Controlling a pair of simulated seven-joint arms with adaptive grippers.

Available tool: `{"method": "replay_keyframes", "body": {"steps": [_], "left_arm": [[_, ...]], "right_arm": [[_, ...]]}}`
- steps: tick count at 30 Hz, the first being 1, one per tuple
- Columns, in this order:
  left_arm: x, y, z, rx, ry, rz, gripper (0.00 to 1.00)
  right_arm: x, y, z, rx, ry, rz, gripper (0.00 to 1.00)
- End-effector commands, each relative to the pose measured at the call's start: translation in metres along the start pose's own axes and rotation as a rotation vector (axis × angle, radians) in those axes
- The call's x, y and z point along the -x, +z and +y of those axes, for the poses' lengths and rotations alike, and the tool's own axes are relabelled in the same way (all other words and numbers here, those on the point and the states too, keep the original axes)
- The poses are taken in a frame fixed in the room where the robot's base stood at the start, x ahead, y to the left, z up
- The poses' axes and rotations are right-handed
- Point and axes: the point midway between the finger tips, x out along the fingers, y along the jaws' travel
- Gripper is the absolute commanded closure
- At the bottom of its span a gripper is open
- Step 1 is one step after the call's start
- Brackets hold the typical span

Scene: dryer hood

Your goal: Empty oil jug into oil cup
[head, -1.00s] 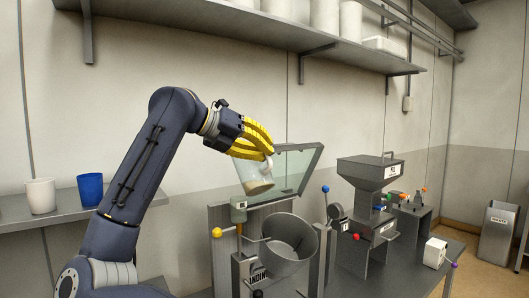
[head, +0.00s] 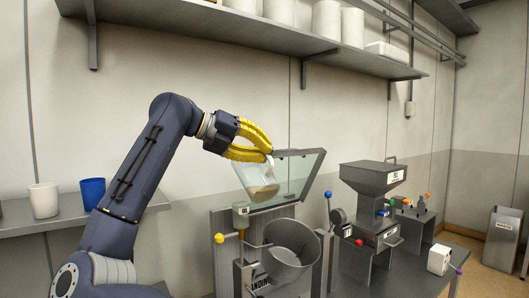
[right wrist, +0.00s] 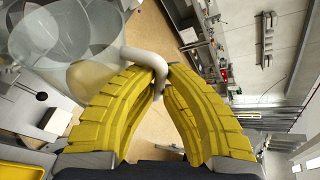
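The oil jug (head: 257,181) is clear, with a pale handle and some yellowish-brown liquid in its lower end. It is tilted in the air, in front of the glass panel and above the machine's grey drum. My right gripper (head: 269,155) is shut on its handle. In the right wrist view the yellow fingers (right wrist: 163,72) close around the white handle (right wrist: 145,61), and the clear jug body (right wrist: 85,40) is at upper left. No label marks the oil cup, and I cannot tell which vessel it is. An open grey drum (head: 291,243) sits below the jug. My left gripper is not in view.
A tilted glass panel (head: 304,172) stands behind the drum. A post with a yellow knob (head: 219,238) is left of it. A grey hopper (head: 374,176) stands right. A white cup (head: 44,200) and blue cup (head: 93,192) stand on the left ledge.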

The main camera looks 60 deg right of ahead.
Motion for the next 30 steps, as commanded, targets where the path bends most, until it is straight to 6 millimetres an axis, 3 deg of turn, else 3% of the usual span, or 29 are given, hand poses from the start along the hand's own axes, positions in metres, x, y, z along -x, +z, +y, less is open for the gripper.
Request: {"method": "replay_keyframes", "body": {"steps": [30], "left_arm": [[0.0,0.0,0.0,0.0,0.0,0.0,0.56]], "right_arm": [[0.004,0.014,0.011,0.201,-0.085,0.044,1.0]]}}
